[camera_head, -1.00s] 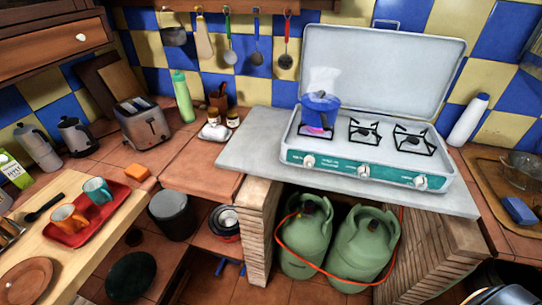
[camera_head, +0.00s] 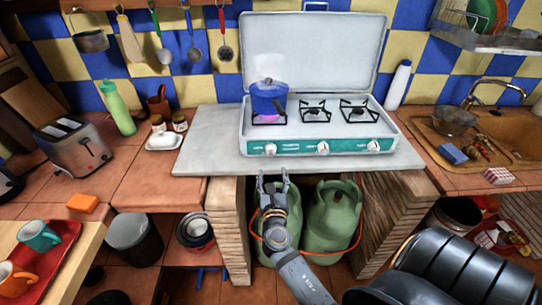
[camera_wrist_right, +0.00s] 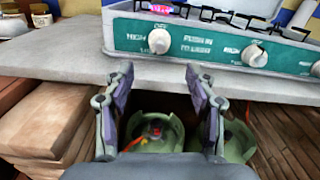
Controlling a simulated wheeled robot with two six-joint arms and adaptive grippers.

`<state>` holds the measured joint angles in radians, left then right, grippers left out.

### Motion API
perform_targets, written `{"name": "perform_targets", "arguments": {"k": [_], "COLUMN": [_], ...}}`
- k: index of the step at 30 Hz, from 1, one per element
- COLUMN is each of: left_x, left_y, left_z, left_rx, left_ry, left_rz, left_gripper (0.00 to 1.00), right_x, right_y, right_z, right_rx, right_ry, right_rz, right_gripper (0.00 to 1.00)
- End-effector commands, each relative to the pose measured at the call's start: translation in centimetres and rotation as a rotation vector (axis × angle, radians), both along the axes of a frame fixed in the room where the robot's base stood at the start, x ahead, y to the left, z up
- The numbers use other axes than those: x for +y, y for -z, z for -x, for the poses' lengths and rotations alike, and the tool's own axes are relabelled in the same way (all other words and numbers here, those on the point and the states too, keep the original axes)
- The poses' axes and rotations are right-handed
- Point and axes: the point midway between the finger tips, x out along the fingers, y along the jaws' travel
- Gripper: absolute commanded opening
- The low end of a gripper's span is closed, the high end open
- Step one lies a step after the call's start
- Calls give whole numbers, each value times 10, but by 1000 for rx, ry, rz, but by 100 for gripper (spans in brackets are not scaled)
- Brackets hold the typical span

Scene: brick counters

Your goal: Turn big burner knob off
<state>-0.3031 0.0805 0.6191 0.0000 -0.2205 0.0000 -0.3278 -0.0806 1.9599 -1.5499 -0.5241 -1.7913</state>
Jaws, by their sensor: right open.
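The white camping stove (camera_head: 315,125) has a teal front panel with three white knobs: left (camera_head: 270,149), middle (camera_head: 323,148) and right (camera_head: 374,146). A pinkish flame glows under the steaming blue pot (camera_head: 268,97) on the left burner. My right gripper (camera_head: 272,178) is open and empty, below and in front of the left knob, at the slab's front edge. In the right wrist view the left knob (camera_wrist_right: 159,41) shows above and between the open fingers (camera_wrist_right: 159,82), apart from them. The middle knob (camera_wrist_right: 254,55) is to the right. My left gripper is not in view.
The grey slab (camera_head: 205,140) juts out under the stove. Green gas bottles (camera_head: 332,220) with an orange hose stand below it between brick supports. A white bottle (camera_head: 399,85) stands right of the stove; a butter dish (camera_head: 164,141) and jars stand left.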

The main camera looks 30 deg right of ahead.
Motion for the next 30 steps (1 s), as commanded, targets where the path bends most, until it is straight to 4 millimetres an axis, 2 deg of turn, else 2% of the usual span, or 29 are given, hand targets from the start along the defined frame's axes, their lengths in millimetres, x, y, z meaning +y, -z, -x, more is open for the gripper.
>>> {"name": "perform_targets", "arguments": {"k": [5, 12, 18, 29, 30], "left_x": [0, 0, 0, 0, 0], "left_y": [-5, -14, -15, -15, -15], "left_z": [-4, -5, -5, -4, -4], "left_rx": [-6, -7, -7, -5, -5], "left_ry": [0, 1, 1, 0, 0], "left_rz": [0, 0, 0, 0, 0], "left_gripper": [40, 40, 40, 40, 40], "right_x": [-7, -34, -50, -54, -54], "right_y": [-2, -2, 0, 1, 1], "right_z": [-13, -57, -83, -90, -90], "right_rx": [-1, -1, 0, 0, 0], "right_ry": [-3, -2, -3, -3, -3], "right_rz": [0, 0, -3, -7, -7], "right_gripper": [57, 57, 57, 57, 54]}}
